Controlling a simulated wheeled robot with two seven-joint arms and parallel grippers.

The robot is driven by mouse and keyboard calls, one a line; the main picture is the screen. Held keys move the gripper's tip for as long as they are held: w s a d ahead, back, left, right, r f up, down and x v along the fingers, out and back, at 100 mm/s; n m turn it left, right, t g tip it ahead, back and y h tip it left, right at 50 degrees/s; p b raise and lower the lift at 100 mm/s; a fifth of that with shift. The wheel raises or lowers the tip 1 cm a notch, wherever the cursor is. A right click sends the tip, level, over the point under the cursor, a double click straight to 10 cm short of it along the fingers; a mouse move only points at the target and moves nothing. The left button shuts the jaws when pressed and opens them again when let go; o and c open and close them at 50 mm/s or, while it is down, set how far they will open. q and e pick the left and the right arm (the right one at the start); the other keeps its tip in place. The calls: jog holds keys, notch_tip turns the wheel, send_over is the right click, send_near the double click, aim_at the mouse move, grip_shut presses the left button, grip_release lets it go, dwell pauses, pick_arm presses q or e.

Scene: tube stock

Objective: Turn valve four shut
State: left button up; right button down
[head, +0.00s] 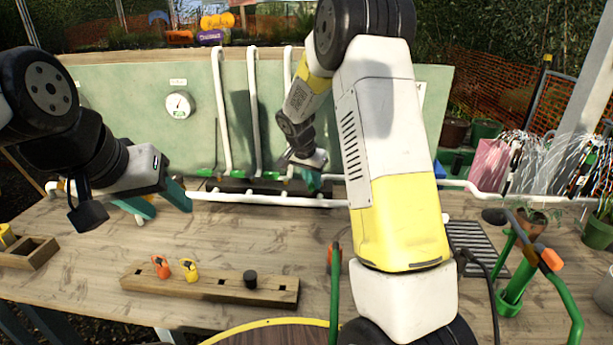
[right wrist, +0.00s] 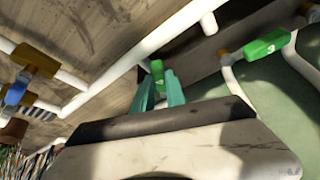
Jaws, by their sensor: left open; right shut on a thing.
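In the right wrist view, my right gripper (right wrist: 160,85) has its two teal fingers closed around a small green valve handle (right wrist: 157,70) at the white pipework. The fingers hide part of this handle, and I cannot read a number on it. Another green handle marked 3 (right wrist: 267,45) sits to its right, apart from the gripper. In the head view, my right gripper (head: 309,178) is low at the green back panel, at the third upright pipe, and my arm hides what lies right of it. My left gripper (head: 158,202) is open and empty over the left of the bench.
White pipes (head: 253,110) rise in front of the green panel (head: 130,100), which bears a round gauge (head: 179,105). A wooden rack (head: 215,287) with orange and yellow pieces lies on the bench front. A blue-handled valve (right wrist: 16,92) shows in the right wrist view.

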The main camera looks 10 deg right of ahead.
jog(key=w+m+g, duration=0.1)
jog(key=m, duration=0.1)
jog(key=w+a+m+h, duration=0.1)
jog(key=m, duration=0.2)
jog(key=w+a+m+g, duration=0.1)
jog(key=m, duration=0.1)
jog(key=shift+w+g, duration=0.1)
jog(key=shift+g, duration=0.2)
jog(key=m, duration=0.1)
jog(key=w+m+g, duration=0.1)
jog(key=m, duration=0.1)
jog(key=shift+w, duration=0.1)
jog(key=shift+w+d+m+g, duration=0.1)
jog(key=shift+w+m+g, duration=0.25)
jog(key=shift+m, duration=0.45)
jog(key=shift+w+m+g, duration=0.25)
jog(key=shift+w+m, duration=0.1)
jog(key=shift+m, duration=0.45)
jog(key=c, duration=1.4)
grip_release()
jog(key=shift+o, duration=0.2)
